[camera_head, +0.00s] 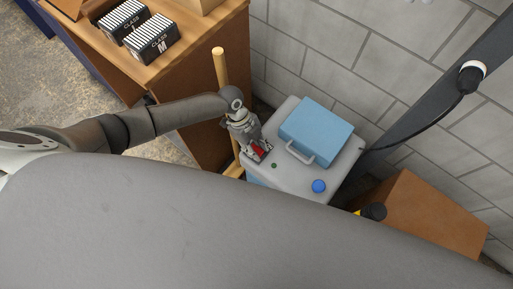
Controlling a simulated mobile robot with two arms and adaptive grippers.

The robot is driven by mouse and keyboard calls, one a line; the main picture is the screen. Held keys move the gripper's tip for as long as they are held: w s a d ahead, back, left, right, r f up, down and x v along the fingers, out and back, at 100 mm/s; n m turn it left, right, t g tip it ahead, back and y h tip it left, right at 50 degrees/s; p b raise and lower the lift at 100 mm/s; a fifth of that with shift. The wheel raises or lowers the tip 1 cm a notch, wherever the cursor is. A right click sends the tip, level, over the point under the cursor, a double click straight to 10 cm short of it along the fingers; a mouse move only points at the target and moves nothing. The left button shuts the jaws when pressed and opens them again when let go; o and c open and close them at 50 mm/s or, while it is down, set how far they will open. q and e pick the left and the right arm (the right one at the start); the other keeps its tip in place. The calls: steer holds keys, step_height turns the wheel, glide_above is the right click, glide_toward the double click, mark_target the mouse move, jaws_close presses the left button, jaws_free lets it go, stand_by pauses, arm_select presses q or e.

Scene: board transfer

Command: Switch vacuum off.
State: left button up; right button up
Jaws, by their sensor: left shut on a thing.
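The vacuum (290,180) is a grey-topped box with a light blue lid (318,130) and a grey handle (299,154). A blue round knob (319,186) and a small green dot (274,166) are on its top. My left gripper (257,154) is at the left edge of the top, near the green dot. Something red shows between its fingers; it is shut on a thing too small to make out. My right gripper is not in view.
A wooden cabinet (205,75) with black boxes (152,38) stands at the upper left. A wooden pole (220,68) stands beside the vacuum. A brown box (425,220) is at the right, by the block wall (350,60). A black cable (425,128) runs to a wall plug.

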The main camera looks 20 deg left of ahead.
mark_target(256, 150)
arm_select(q)
steer(key=o, duration=1)
step_height(256, 150, up, 10)
stand_by(0.6)
